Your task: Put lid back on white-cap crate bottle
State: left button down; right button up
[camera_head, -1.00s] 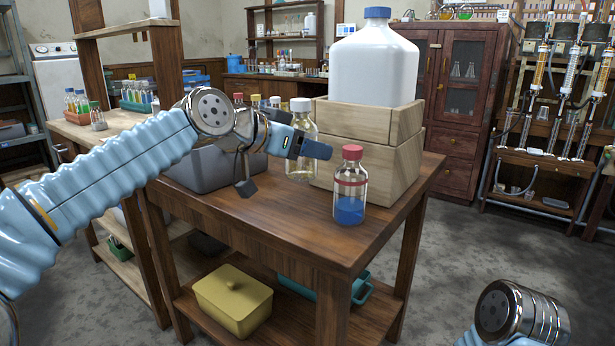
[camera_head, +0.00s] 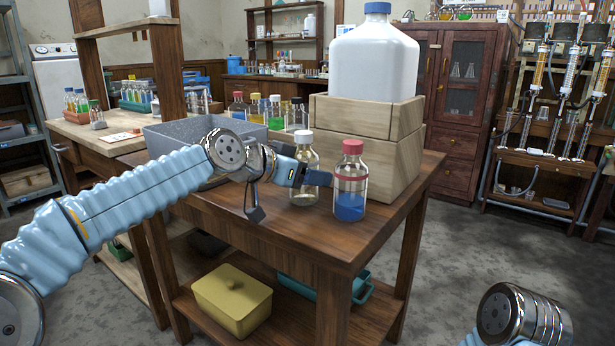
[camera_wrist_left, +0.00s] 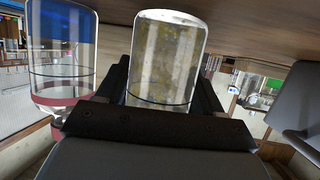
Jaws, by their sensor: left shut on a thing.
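A clear bottle with a white cap (camera_head: 303,137) and pale yellowish contents is held in my left gripper (camera_head: 305,174), which is shut around its body. The bottle is upright at the table's front; I cannot tell whether its base touches the wood. In the left wrist view the bottle (camera_wrist_left: 165,60) sits between the dark fingers. The cap is on its neck in the head view. A red-cap bottle (camera_head: 350,185) with blue liquid stands just to its right, and also shows in the left wrist view (camera_wrist_left: 60,45). My right gripper is out of view; only my right arm's wrist shows.
A grey crate (camera_head: 168,142) stands at the table's left. Several capped bottles (camera_head: 256,107) stand behind my left wrist. A large white jug (camera_head: 373,65) rests on stacked wooden boxes (camera_head: 375,160) close behind the two front bottles. The table's front edge is near.

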pick_arm(q)
jog(key=shift+f, duration=0.15)
jog(key=shift+c, duration=0.8)
grip_release()
jog(key=shift+r, duration=0.2)
jog(key=b+v, duration=0.2)
jog(key=v, duration=1)
